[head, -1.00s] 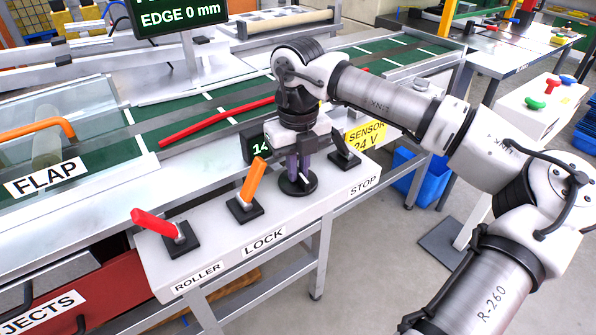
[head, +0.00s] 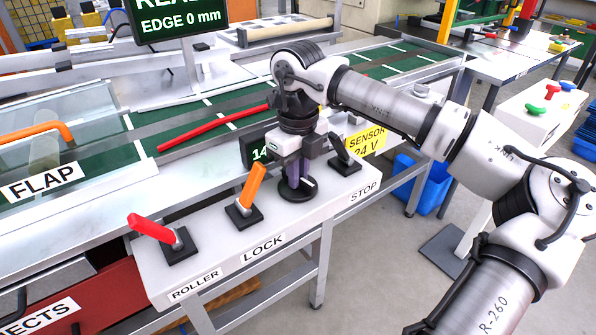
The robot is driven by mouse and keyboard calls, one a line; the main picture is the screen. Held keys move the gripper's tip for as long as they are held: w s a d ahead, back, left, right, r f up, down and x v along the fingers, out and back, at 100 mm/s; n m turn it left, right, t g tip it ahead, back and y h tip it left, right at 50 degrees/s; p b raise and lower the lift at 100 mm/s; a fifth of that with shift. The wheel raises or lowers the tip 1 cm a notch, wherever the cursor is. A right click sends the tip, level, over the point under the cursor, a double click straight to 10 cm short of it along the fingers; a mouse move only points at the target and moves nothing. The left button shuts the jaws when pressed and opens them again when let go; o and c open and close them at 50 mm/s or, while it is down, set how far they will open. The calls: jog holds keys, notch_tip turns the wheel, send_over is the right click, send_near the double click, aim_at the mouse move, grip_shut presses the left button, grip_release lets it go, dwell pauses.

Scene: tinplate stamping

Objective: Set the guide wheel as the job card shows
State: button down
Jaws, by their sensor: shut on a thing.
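The guide wheel (head: 298,195) is a round black disc on the white control panel, between the orange LOCK lever and the black STOP lever. My gripper (head: 297,183) points down onto it and is shut on its upper part. The fingers hide most of the wheel, and I cannot read its pointer. A small dark display (head: 257,152) behind the wheel shows green digits starting with 14; my gripper covers the rest. I cannot make out a job card in this view.
The red ROLLER lever (head: 152,229), orange LOCK lever (head: 252,187) and black STOP lever (head: 342,147) stand close around the wheel. A red guide bar (head: 210,130) lies across the green belt behind. A screen (head: 180,20) reads EDGE 0 mm. A yellow sensor label (head: 365,138) is at the right.

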jog(key=c, duration=1.5)
grip_release()
jog(key=shift+o, duration=0.2)
jog(key=shift+r, duration=0.1)
notch_tip(320, 180, up, 14)
jog(key=shift+f, duration=0.2)
